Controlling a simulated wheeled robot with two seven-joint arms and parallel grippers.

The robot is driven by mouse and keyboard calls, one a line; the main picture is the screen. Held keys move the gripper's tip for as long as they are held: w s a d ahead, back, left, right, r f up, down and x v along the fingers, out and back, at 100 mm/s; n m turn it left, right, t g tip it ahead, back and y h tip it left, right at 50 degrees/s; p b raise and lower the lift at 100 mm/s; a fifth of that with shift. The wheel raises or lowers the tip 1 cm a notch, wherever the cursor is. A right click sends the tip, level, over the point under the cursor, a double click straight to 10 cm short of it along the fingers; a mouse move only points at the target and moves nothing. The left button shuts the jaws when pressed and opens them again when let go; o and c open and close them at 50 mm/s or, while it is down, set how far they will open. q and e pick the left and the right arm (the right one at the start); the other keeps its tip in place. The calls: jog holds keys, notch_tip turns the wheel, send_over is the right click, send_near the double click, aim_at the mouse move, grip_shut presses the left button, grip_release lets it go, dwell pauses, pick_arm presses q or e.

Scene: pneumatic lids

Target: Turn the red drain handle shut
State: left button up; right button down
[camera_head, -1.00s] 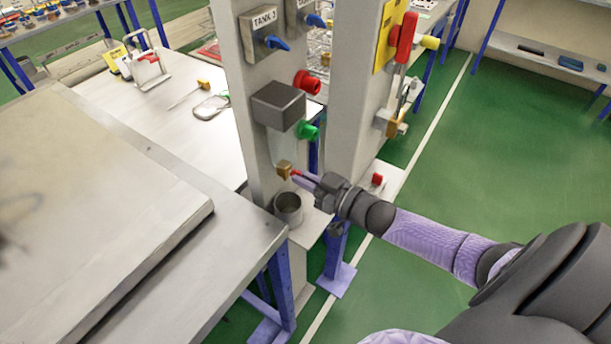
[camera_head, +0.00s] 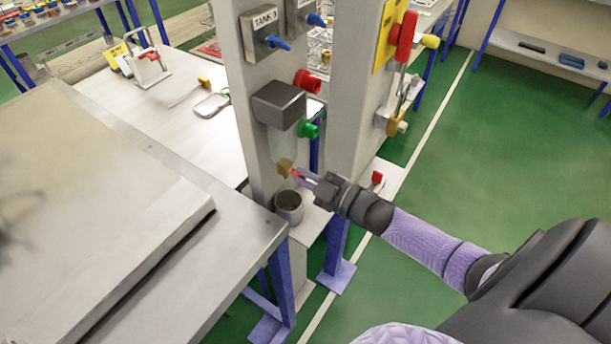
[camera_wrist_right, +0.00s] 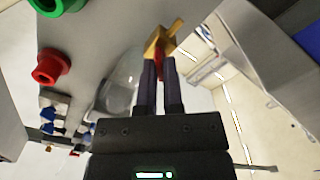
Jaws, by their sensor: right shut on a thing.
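The red drain handle (camera_head: 297,173) sits on a small brass valve (camera_head: 285,167) below the clear bowl (camera_head: 284,146) on the grey post. My right gripper (camera_head: 304,177) reaches in from the right and is shut on the handle. In the right wrist view, the fingers of my right gripper (camera_wrist_right: 160,75) close around the red handle (camera_wrist_right: 160,70), and the brass valve (camera_wrist_right: 160,42) shows just past the fingertips. The fingers hide most of the handle. My left gripper is not in view.
A metal cup (camera_head: 289,206) stands right below the valve. Green (camera_head: 308,129) and red (camera_head: 307,82) knobs stick out above my right gripper. A second grey post (camera_head: 352,110) stands close behind. A bench (camera_head: 235,262) fills the lower left. The green floor at right is clear.

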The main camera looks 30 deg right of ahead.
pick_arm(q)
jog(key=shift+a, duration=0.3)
pick_arm(e)
jog(key=shift+n, duration=0.3)
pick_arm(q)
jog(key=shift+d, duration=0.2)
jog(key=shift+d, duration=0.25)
pick_arm(e)
jog(key=c, duration=0.8)
grip_release()
jog(key=shift+o, duration=0.2)
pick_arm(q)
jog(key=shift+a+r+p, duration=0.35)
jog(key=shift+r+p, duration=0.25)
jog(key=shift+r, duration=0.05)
pick_arm(e)
jog(key=v, duration=1)
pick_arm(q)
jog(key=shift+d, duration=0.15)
